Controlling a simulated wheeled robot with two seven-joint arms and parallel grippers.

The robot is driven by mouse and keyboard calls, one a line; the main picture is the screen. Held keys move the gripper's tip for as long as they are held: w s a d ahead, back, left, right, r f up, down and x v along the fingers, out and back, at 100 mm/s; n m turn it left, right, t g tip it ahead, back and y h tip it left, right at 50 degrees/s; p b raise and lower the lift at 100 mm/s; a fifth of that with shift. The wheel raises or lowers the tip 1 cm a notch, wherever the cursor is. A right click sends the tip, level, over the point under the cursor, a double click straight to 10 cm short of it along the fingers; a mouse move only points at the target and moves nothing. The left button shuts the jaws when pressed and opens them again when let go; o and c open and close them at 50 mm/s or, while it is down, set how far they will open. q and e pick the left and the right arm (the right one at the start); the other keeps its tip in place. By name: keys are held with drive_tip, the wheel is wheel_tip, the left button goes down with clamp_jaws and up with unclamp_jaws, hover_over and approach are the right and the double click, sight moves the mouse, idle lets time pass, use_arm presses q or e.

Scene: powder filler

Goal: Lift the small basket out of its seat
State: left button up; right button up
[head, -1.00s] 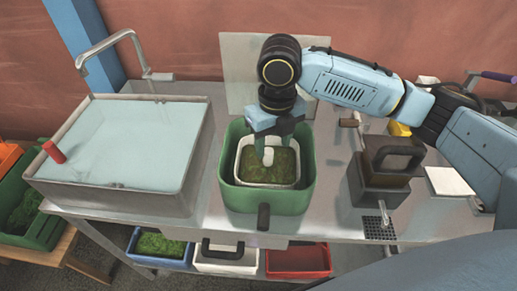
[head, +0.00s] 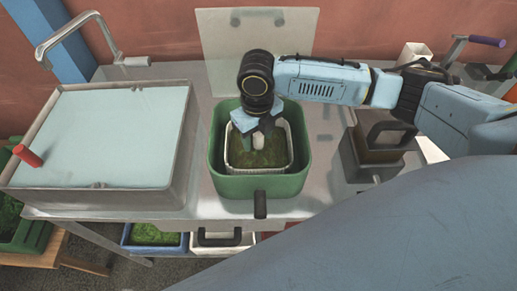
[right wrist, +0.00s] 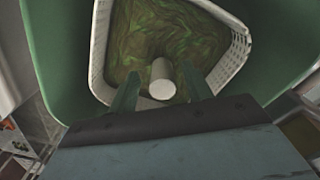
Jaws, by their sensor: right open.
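The small basket (head: 291,152) is white with a perforated wall and holds green, mossy material. It sits inside a green tub (head: 220,187) on the metal bench. A short white post (right wrist: 162,78) stands up inside the basket, and its top also shows in the head view (head: 258,143). My right gripper (head: 258,132) points down over the basket. In the right wrist view its two green fingers are open, one on each side of the post, with gaps visible. The fingertips' exact depth is hard to tell. My left gripper is out of view.
A water-filled sink (head: 100,135) with a tap is on the left, with a red handle (head: 27,155) at its edge. A dark box with a handle (head: 362,158) stands to the right. A pale panel (head: 300,45) stands behind the tub. Bins sit on the shelf below.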

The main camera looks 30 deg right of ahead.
sight(259, 143)
wheel_tip(259, 143, down, 2)
drive_tip(key=shift+d+f, duration=0.15)
drive_tip(key=shift+f, duration=0.35)
drive_tip(key=c, duration=1)
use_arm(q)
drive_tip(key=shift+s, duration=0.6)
use_arm(e)
drive_tip(key=shift+c, duration=0.3)
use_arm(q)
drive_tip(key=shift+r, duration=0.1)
use_arm(e)
drive_tip(key=shift+r, duration=0.15)
